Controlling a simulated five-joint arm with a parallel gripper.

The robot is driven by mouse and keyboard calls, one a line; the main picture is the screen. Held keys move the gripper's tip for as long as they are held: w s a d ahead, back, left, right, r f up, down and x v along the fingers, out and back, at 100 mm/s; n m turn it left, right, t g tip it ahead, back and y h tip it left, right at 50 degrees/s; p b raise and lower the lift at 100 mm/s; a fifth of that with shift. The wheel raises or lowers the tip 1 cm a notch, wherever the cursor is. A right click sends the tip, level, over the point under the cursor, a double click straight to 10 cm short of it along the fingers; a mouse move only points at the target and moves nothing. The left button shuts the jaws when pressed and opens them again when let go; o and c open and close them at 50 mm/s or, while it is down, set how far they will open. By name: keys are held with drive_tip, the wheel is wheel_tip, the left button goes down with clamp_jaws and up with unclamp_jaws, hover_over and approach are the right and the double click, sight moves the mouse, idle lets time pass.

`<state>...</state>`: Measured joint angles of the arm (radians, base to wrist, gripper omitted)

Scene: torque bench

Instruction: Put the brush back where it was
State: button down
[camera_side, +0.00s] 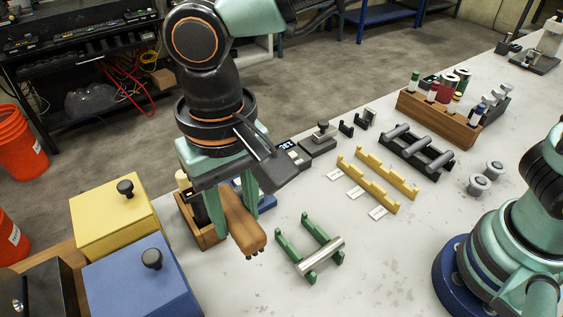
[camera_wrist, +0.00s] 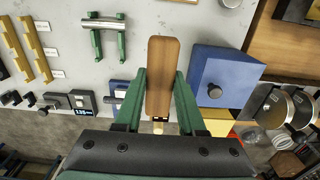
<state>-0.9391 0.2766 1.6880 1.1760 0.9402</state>
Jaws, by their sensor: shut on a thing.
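My gripper (camera_side: 236,212) has its green fingers shut on the brush (camera_side: 243,226), a brown wooden block with rounded ends and a few dark bristle tips at its lower end. The brush is held tilted above the bench. In the wrist view my gripper (camera_wrist: 160,82) grips the brush (camera_wrist: 163,60) between both fingers, its smooth wooden back toward the camera. A small wooden box (camera_side: 206,238) with dark and pale items in it stands behind my gripper and is partly hidden by it. A blue holder (camera_side: 268,203) beside it is also partly hidden.
A green cradle (camera_side: 289,246) bearing a metal cylinder (camera_side: 320,254) stands right of the brush. Yellow (camera_side: 115,215) and blue (camera_side: 140,280) knobbed boxes stand left. Yellow racks (camera_side: 368,184), a black rack (camera_side: 408,152) and a wooden bottle block (camera_side: 436,120) lie farther right. The front bench is clear.

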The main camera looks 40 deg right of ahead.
sight(250, 287)
wheel_tip(250, 287, down, 19)
drive_tip(key=shift+r, duration=0.15)
idle(0.5)
drive_tip(key=c, duration=0.5)
unclamp_jaws()
wheel_tip(250, 287, up, 12)
drive_tip(key=w+d+r+t+y, duration=0.1)
drive_tip(key=w+d+r, duration=0.5)
drive_tip(key=d, duration=0.4)
drive_tip(key=s+d+r+t, duration=0.1)
drive_tip(key=d+r+t, duration=0.1)
drive_tip(key=d, duration=1)
drive_tip(key=s+d+r+t+h, duration=0.1)
drive_tip(key=d+r, duration=0.3)
drive_tip(key=d, duration=0.8)
drive_tip(key=shift+s+t, duration=0.2)
drive_tip(key=shift+t, duration=0.6)
